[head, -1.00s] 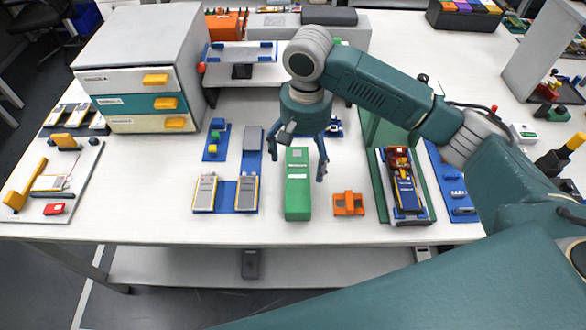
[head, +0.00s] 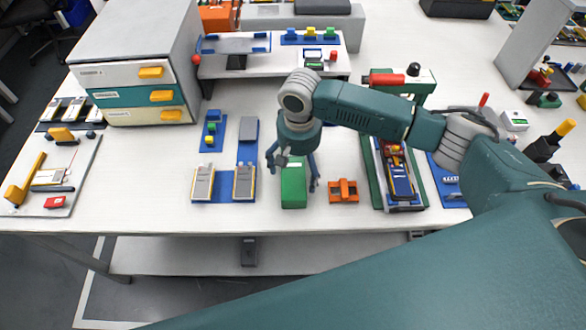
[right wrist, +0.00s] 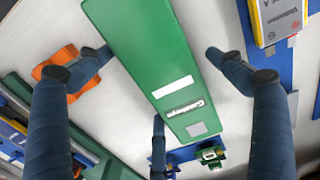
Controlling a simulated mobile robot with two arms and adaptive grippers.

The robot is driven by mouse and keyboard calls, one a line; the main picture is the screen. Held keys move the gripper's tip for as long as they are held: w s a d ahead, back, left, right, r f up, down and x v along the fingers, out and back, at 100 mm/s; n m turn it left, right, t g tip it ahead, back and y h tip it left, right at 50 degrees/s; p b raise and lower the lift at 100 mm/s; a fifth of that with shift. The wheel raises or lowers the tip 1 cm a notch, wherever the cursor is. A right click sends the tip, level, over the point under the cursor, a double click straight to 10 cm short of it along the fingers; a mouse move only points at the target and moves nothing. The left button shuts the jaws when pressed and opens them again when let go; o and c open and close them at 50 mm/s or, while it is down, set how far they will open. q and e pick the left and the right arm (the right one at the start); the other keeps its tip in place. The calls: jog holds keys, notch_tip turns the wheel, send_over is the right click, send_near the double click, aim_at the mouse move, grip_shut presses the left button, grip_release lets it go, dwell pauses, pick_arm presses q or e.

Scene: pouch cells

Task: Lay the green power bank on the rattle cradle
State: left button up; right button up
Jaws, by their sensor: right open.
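The green power bank (head: 294,192) lies flat on the white bench near its front edge, its far part hidden by my right gripper in the head view. It also shows in the right wrist view (right wrist: 145,45), with a white label and lettering. My right gripper (head: 292,178) is open above the power bank, its fingers spread around it, with gaps visible in the right wrist view (right wrist: 158,75). A grey plate with blue ends on a dark post (head: 235,45), which looks like the rattle cradle, stands empty on the raised shelf at the back. My left gripper is not in view.
Two pouch cells lie in a blue holder (head: 223,191) left of the power bank. An orange clip-like part (head: 344,190) and a green-framed fixture (head: 377,190) are to its right. A drawer cabinet (head: 124,75) stands back left. The raised shelf's front edge (head: 270,74) crosses behind.

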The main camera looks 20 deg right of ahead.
jog(key=c, duration=1.4)
jog(key=shift+c, duration=0.9)
jog(key=shift+r, duration=0.15)
